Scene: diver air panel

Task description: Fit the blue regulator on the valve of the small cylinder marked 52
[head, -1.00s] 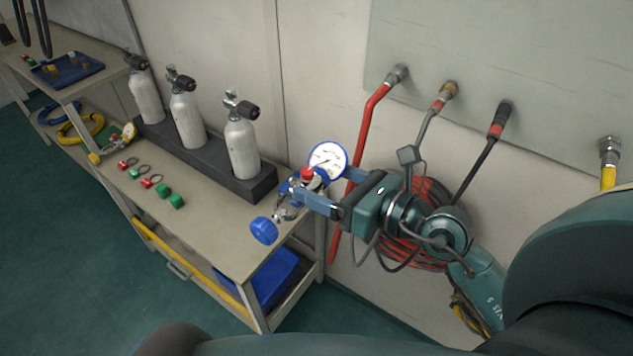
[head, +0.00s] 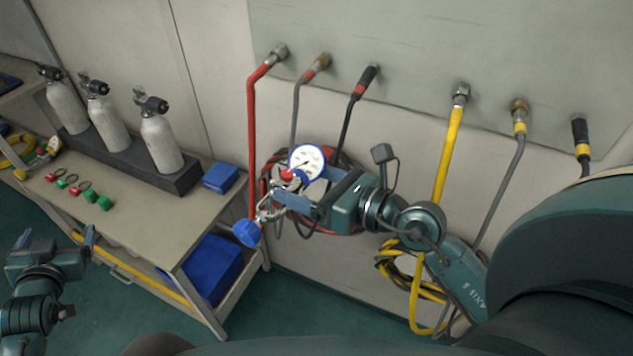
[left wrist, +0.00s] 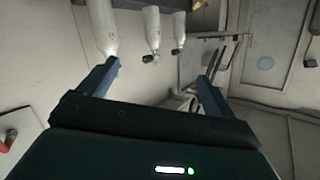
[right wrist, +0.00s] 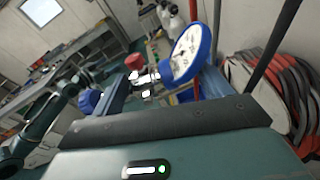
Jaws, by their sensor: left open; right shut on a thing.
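The blue regulator (head: 247,233), with a white blue-rimmed gauge, red cap and blue knob, is held in the air by my right gripper (head: 306,187), right of the bench. Its gauge (right wrist: 187,50) and red cap also show in the right wrist view. Three pale cylinders with black-knobbed valves stand in a dark rack: left (head: 66,105), middle (head: 108,125) and right (head: 161,143). I cannot read a 52 on any of them. My left gripper (head: 58,237) is open and empty, low in front of the bench. The cylinders (left wrist: 102,25) show in the left wrist view.
The bench (head: 150,215) has a dark rack (head: 190,181), a blue box (head: 221,178) at its right end and small red and green items (head: 90,196). A blue bin (head: 212,270) sits below. Hoses, including a red one (head: 252,140), hang from the wall panel right of the bench.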

